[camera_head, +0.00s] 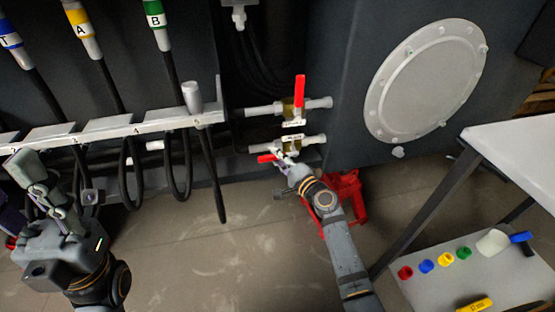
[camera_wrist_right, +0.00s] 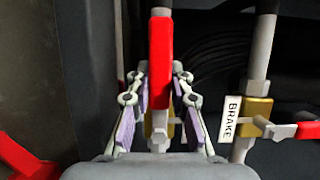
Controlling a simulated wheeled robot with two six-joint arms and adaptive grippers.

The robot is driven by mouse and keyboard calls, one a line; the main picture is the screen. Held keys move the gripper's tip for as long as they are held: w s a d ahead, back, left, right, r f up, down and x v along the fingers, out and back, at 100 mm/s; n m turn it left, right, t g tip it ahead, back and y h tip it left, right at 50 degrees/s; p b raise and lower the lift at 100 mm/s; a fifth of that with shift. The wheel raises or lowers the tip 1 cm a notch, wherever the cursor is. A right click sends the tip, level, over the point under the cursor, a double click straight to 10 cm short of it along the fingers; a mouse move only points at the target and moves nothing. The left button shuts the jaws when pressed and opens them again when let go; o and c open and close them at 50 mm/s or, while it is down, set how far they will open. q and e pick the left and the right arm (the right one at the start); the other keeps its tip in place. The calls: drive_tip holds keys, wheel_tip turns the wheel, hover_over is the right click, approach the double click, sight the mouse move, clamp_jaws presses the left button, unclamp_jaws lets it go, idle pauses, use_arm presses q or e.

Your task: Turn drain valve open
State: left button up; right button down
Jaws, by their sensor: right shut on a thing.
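Two valves sit on horizontal pipes at the chassis front in the head view. The lower valve's red handle (camera_head: 267,158) points left, along its pipe. My right gripper (camera_head: 287,165) is at this handle. In the right wrist view its fingers stand on both sides of the red handle (camera_wrist_right: 160,60), shut on it, with the handle lined up with the pipe behind. The upper valve's red handle (camera_head: 300,90) stands upright, across its pipe; its label reads BRAKE (camera_wrist_right: 231,121). The lower valve's label is unreadable. My left gripper (camera_head: 45,185) is raised at the far left, away from the valves; its opening is unclear.
A red stand (camera_head: 349,188) is on the floor beside my right arm. Hoses hang from a numbered rail (camera_head: 65,133) at left. A round cover (camera_head: 426,80) is at right. A table (camera_head: 515,140) with a lower shelf holding coloured caps (camera_head: 445,259) stands at right.

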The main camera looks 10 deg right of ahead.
drive_tip(key=shift+r, duration=0.1)
idle(0.3)
drive_tip(key=c, duration=1.2)
unclamp_jaws()
drive_tip(key=v, duration=1.2)
